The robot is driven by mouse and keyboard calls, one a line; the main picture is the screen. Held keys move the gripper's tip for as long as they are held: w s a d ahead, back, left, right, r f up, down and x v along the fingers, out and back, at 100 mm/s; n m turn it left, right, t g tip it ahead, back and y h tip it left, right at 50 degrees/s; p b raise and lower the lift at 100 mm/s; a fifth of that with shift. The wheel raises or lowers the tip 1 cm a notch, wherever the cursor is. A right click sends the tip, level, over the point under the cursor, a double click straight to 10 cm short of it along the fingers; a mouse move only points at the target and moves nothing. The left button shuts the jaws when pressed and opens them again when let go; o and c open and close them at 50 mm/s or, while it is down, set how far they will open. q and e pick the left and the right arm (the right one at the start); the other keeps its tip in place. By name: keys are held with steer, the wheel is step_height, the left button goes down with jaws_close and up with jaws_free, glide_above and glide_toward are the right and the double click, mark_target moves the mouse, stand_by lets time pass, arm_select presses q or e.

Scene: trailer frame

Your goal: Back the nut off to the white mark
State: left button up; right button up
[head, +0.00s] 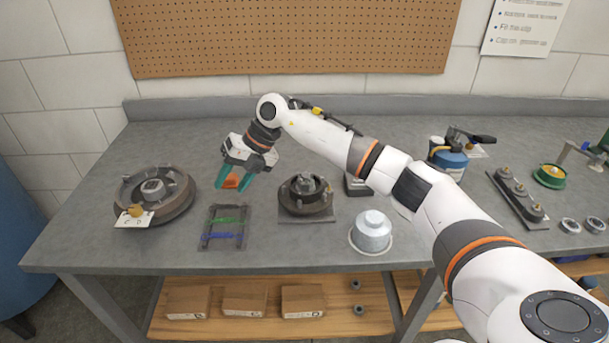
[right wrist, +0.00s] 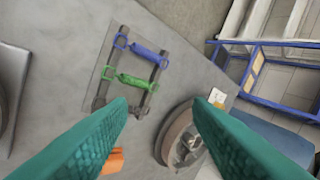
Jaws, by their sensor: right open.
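A round dark drum (head: 180,206) with a grey hub and nut-like piece (head: 152,187) in its middle stands at the left of the bench. A smaller dark hub unit (head: 305,203) sits on a plate at the centre, with a raised piece (head: 306,184) in its middle. I cannot make out a white mark on either. My right gripper (head: 232,180) is open, with teal fingers, above the bench between the two units. The drum also shows in the right wrist view (right wrist: 170,140), partly behind the right finger of my gripper (right wrist: 160,105). My left gripper is not in view.
An orange block (head: 231,182) shows between and behind my fingers. A rack with green and blue springs (head: 224,241) lies in front. A tag with a brass piece (head: 134,217) lies at the drum's front edge.

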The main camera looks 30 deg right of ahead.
steer(key=d+r+m+g+h, duration=0.15)
steer(key=d+r+h, duration=0.25)
steer(key=d, duration=0.8)
step_height(320, 180, up, 2)
steer(key=m+h, duration=0.2)
glide_above(306, 174)
steer(key=shift+g, duration=0.35)
step_height(306, 174, down, 11)
steer(key=shift+a+f+p, duration=0.1)
steer(key=shift+f+p, duration=0.1)
steer(key=shift+p, duration=0.9)
steer(key=c, duration=0.7)
steer(key=shift+n+b, duration=0.3)
steer(key=shift+n, duration=2.05)
